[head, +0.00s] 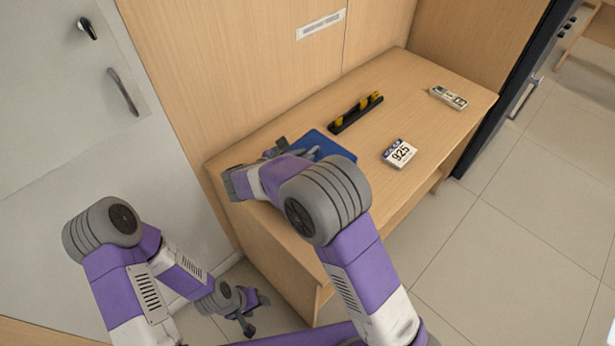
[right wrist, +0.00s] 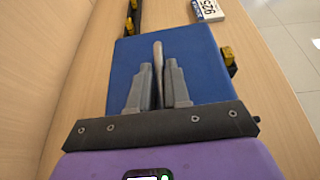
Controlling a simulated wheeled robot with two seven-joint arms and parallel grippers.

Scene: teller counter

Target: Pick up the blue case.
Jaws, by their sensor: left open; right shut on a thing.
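The blue case (head: 330,147) lies on the wooden counter, partly hidden behind my right arm in the head view. Its flat blue face (right wrist: 205,65) fills the middle of the right wrist view, with a thin grey-brown handle-like strip standing up from it. My right gripper (right wrist: 158,72) is over the case, with its two grey fingers shut on either side of that strip. In the head view the right fingertips are mostly hidden. My left gripper (head: 249,311) is open and empty, low in front of the counter and away from the case.
A black bar with yellow pieces (head: 355,113) lies behind the case. A white block marked 925 (head: 399,153) sits to its right, and a small pale device (head: 448,97) lies farther right. A wooden panel wall rises behind the counter (head: 405,85). The right front counter top is clear.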

